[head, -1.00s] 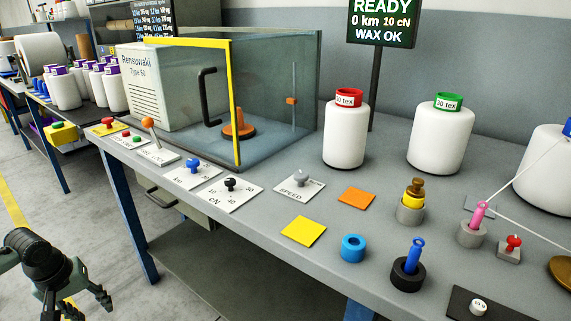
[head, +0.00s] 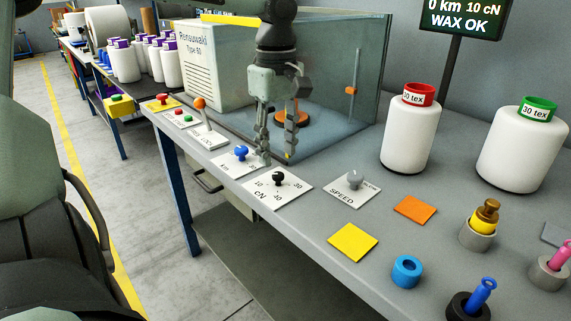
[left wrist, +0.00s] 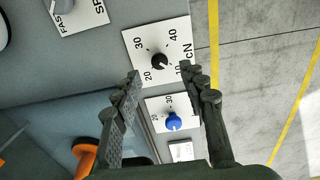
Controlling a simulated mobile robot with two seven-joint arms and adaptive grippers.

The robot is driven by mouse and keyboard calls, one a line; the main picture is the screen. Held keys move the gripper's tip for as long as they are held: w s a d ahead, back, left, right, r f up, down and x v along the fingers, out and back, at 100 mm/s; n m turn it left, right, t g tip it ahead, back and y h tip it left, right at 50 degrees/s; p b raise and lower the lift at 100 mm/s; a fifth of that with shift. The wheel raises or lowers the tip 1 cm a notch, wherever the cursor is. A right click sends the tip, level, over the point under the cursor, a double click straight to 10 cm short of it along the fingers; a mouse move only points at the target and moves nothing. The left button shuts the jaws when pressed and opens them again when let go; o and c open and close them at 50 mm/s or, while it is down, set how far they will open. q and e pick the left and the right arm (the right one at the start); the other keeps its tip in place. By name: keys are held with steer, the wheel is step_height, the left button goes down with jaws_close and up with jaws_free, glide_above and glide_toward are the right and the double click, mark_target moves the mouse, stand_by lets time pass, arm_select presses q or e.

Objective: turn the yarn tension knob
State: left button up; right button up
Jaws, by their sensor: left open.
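The yarn tension knob is the black knob (head: 278,178) on a white plate marked cN (head: 295,193), on the grey bench. In the left wrist view the black knob (left wrist: 159,61) lies ahead of the fingertips, and its scale shows 10, 20, 30 and 40. My left gripper (head: 278,150) is open and empty above the bench, a little behind the cN plate in the head view. In the left wrist view its two fingers (left wrist: 160,72) are spread, and the knob shows near the gap between their tips, apart from both. My right gripper is out of view.
A blue knob (head: 241,153) on its own plate is beside the cN plate. A grey SPEED knob (head: 355,179) is on the other side. A glass cabinet (head: 345,110) stands behind. Yellow (head: 352,242) and orange (head: 415,209) squares lie in front.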

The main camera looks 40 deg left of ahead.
mark_target(278, 174)
arm_select(q)
steer(key=shift+f, duration=2.4)
jaws_close()
